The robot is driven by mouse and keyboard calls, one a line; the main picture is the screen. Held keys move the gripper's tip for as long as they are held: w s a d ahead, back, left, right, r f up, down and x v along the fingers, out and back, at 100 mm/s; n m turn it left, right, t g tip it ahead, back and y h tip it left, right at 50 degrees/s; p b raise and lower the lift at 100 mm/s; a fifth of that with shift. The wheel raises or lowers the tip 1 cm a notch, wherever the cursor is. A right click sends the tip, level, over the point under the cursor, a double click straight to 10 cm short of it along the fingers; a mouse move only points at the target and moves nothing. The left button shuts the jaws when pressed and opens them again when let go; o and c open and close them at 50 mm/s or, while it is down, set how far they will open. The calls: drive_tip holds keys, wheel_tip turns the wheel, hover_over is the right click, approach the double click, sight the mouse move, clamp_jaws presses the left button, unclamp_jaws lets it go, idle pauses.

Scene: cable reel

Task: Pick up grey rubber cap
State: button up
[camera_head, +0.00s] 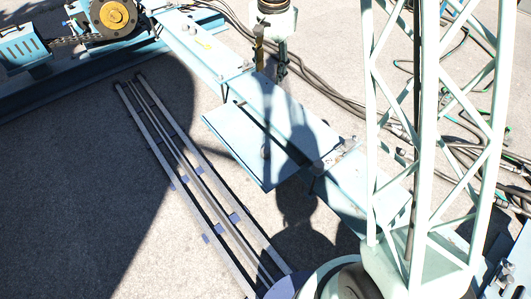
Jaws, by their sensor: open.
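My gripper (270,62) hangs at the top centre of the head view. Its two narrow fingers stand apart over the far part of the light blue beam, with nothing visible between them. A small dull grey-brown thing (266,151) sits near the middle of the light blue plate, nearer than the gripper and apart from it. It may be the grey rubber cap, but it is too small to be sure. Another small rounded greyish thing (318,166) lies at the plate's right end, in or beside shadow.
The light blue beam (200,50) runs diagonally from upper left to lower right. A yellow-hubbed reel drive (114,15) with a chain stands at the upper left. Dark cables (335,98) lie on the ground behind the beam. A pale lattice column, mine, blocks the right side.

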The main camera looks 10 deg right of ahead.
drive_tip(key=w+f+m, duration=0.2)
drive_tip(key=w+f, duration=0.3)
drive_tip(key=f, duration=0.5)
drive_tip(key=m, duration=0.2)
hover_over(266, 150)
wheel_tip(266, 150, down, 12)
drive_tip(key=r, duration=0.1)
wheel_tip(266, 150, down, 23)
drive_tip(key=m+g+p, duration=0.1)
drive_tip(key=m, duration=0.2)
drive_tip(key=shift+d, duration=0.35)
drive_tip(key=shift+f, duration=3.95)
drive_tip(key=shift+w+f+b, duration=0.1)
drive_tip(key=shift+f+b, duration=0.2)
drive_tip(key=shift+a+f+b, duration=0.2)
drive_tip(key=shift+f+b, duration=0.25)
drive_tip(key=shift+f, duration=2.15)
